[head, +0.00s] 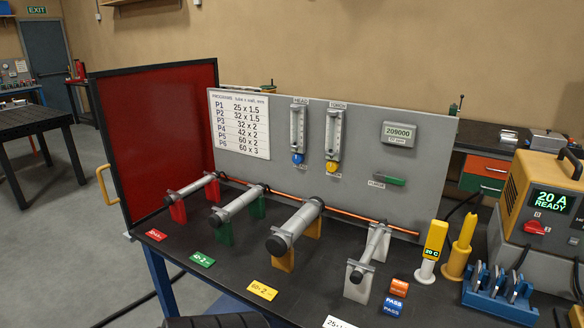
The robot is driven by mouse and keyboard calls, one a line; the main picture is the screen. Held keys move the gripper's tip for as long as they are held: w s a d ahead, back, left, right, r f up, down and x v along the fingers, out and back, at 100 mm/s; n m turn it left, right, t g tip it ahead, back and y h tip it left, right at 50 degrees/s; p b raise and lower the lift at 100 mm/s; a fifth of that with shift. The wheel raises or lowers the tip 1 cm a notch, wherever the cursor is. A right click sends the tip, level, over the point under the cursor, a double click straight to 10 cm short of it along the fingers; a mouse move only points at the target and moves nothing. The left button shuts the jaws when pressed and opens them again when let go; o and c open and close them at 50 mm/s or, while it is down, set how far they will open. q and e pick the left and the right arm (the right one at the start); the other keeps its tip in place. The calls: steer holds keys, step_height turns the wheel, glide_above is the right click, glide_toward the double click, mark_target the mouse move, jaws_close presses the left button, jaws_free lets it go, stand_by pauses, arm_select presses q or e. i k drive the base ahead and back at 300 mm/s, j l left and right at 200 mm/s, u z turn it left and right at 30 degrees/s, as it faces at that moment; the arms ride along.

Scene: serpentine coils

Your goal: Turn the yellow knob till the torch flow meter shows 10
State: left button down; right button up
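The yellow knob (331,167) sits at the lower end of the torch flow meter (334,134), an upright clear tube with a scale on the grey panel (262,105). The meter's label above it reads TORCH. The scale and float are too small to read, so I cannot tell the flow value. To its left is a similar head flow meter (298,128) with a blue knob (297,158). Nothing covers the yellow knob.
Several grey tubes on coloured stands, including a thick one (295,228), lie on the dark bench before the panel. A copper tube (345,213) runs behind them. A green purge lever (390,180) and counter (398,134) are right. A welder (545,200) stands far right.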

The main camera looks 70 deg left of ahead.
mark_target(331, 166)
steer(key=u, duration=1.95)
steer(key=i+j+u, duration=0.2)
steer(key=u, duration=0.3)
steer(key=i+j+u, duration=0.15)
steer(key=u, duration=0.3)
steer(key=i, duration=0.1)
